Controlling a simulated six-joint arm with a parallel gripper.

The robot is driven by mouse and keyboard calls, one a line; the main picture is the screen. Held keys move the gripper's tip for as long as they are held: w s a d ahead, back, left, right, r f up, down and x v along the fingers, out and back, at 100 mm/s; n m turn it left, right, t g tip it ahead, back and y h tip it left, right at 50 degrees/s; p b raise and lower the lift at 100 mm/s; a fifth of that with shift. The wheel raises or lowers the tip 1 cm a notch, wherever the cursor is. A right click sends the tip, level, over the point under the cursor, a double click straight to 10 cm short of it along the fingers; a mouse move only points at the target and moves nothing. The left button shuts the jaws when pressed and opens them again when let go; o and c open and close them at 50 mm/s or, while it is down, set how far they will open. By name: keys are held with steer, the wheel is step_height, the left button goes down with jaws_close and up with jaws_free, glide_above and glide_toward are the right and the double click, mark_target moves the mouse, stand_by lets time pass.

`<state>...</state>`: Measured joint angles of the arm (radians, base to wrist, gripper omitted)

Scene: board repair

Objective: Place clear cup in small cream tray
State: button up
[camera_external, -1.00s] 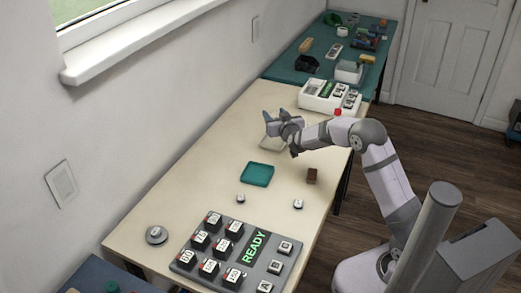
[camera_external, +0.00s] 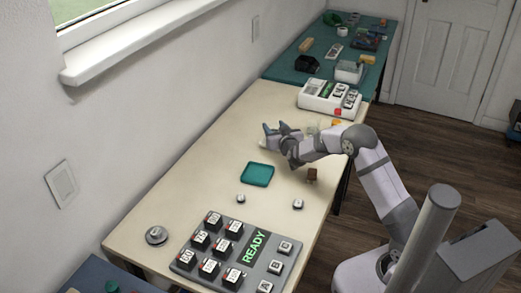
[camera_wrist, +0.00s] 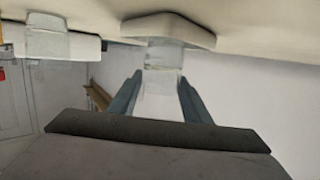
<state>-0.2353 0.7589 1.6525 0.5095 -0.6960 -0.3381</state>
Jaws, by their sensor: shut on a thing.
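My gripper (camera_wrist: 160,80) is shut on a clear cup (camera_wrist: 162,62), which shows between its two blue-grey fingers in the wrist view. The small cream tray (camera_wrist: 172,28) lies just beyond the cup there, and the cup's far end overlaps its edge. I cannot tell whether cup and tray touch. In the external view my gripper (camera_external: 274,133) is low over the far half of the cream table. The tray and the held cup cannot be made out clearly there, behind my gripper and arm.
A second clear object (camera_wrist: 46,38) stands at the left in the wrist view. A white device (camera_external: 330,98) stands at the table's far end. A teal tray (camera_external: 257,174), a brown block (camera_external: 312,174) and a dark READY board (camera_external: 235,250) lie nearer. Bare table lies left of my gripper.

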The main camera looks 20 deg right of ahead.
steer(key=shift+f, duration=0.1)
steer(key=o, duration=1.1)
steer(key=shift+r, duration=0.2)
steer(key=v, duration=1.2)
steer(key=shift+r, duration=0.1)
